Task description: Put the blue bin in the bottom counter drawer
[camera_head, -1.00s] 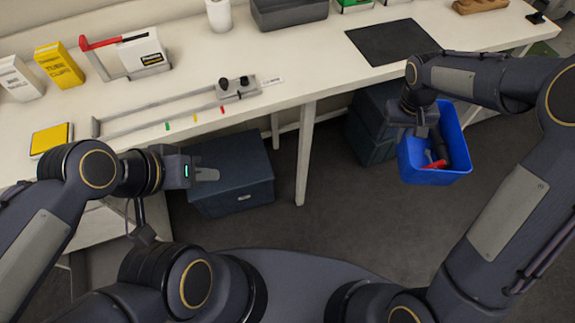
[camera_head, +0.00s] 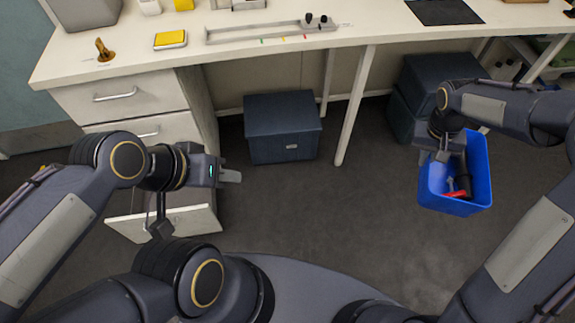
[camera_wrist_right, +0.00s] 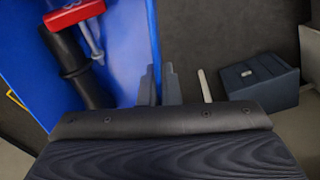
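The blue bin (camera_head: 477,195) hangs above the floor at the right of the head view, with a red-headed tool and a dark cylinder inside. My right gripper (camera_head: 443,155) holds its left wall; in the right wrist view the fingers (camera_wrist_right: 160,88) sit on either side of the bin's wall (camera_wrist_right: 125,40). The counter's bottom drawer (camera_head: 185,222) is pulled out at the lower left, its inside mostly hidden by my left arm. My left gripper (camera_head: 230,176) is just right of the drawer unit, holding nothing visible; its finger gap cannot be made out.
The white counter (camera_head: 200,60) spans the back, with two upper drawers (camera_head: 125,97) shut. A table leg (camera_head: 355,105) stands between the drawers and the bin. Dark storage boxes (camera_head: 283,128) sit underneath. The floor (camera_head: 310,205) in front is clear.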

